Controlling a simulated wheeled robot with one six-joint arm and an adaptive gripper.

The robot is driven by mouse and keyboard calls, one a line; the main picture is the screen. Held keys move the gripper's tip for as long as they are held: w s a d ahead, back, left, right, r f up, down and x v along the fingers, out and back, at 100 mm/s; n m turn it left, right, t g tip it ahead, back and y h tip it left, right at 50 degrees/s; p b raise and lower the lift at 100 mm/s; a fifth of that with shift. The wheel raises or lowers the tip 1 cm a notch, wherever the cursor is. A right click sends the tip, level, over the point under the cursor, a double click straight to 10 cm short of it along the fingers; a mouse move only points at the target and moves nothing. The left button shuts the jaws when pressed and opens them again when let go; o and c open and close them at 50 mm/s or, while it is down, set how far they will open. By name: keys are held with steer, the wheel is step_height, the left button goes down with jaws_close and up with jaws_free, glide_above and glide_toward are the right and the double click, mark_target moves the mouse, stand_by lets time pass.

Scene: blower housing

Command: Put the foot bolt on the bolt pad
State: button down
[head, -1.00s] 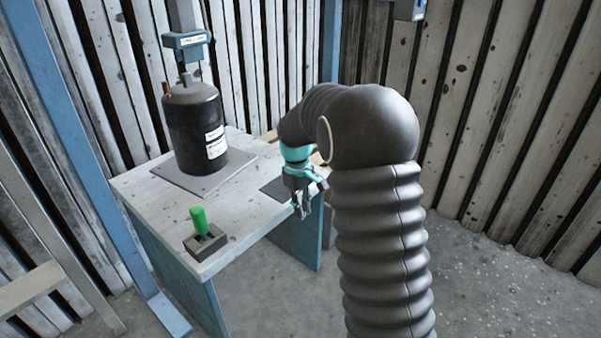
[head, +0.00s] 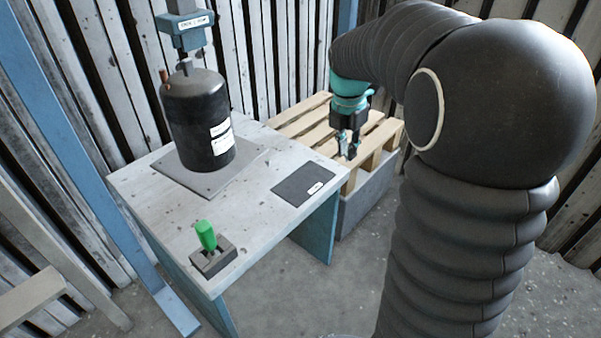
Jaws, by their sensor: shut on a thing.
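My gripper (head: 348,148) hangs fingers-down at the end of my arm, over the wooden pallet to the right of the table. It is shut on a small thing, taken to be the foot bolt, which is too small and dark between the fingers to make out. The bolt pad appears to be the dark flat mat (head: 297,184) with a small white label, at the table's right edge. Nothing lies on it. My gripper is apart from the mat, behind it and to its right.
A grey table (head: 228,220) carries a black cylinder (head: 190,115) on a flat plate (head: 182,176). A green-handled piece (head: 206,236) stands in a dark block (head: 213,260) at the front. A wooden pallet (head: 302,122) sits on a grey base (head: 368,198). A blue-grey device (head: 184,30) hangs above the cylinder.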

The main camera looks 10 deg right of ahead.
steer(key=shift+r+n, duration=0.2)
steer(key=shift+n, duration=0.1)
steer(key=shift+w+a+f, duration=0.15)
steer(key=shift+w, duration=0.05)
steer(key=w+a+f, duration=0.2)
steer(key=a, duration=0.1)
steer(key=w+a+f, duration=0.2)
steer(key=a, duration=0.1)
steer(key=w+a+f, duration=0.2)
steer(key=shift+w+a+f, duration=0.35)
steer(key=shift+a, duration=0.05)
steer(key=shift+f, duration=2)
steer(key=shift+f, duration=0.15)
steer(key=c, duration=1.1)
jaws_free()
